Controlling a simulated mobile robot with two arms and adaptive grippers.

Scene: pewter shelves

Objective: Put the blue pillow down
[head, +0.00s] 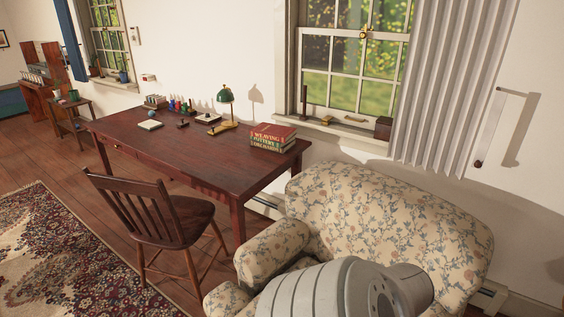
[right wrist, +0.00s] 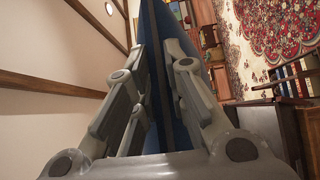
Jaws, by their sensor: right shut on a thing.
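In the right wrist view, my right gripper (right wrist: 157,85) is shut on the blue pillow (right wrist: 179,95). The pillow shows as a dark blue strip between the two fingers and runs up past the top edge of that view. Most of it is hidden by the fingers. In the head view, a floral sofa (head: 390,215) stands at the lower right, with a grey part of my own arm in front of it. Neither the pillow nor either gripper shows in the head view. My left gripper is in neither view.
A wooden desk (head: 140,143) stands under the window, with books (head: 272,137) and a green lamp (head: 225,95) on it. A wooden chair (head: 180,218) is in front of it. A patterned rug (head: 70,255) lies at the lower left. The sofa's visible back and arm look bare.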

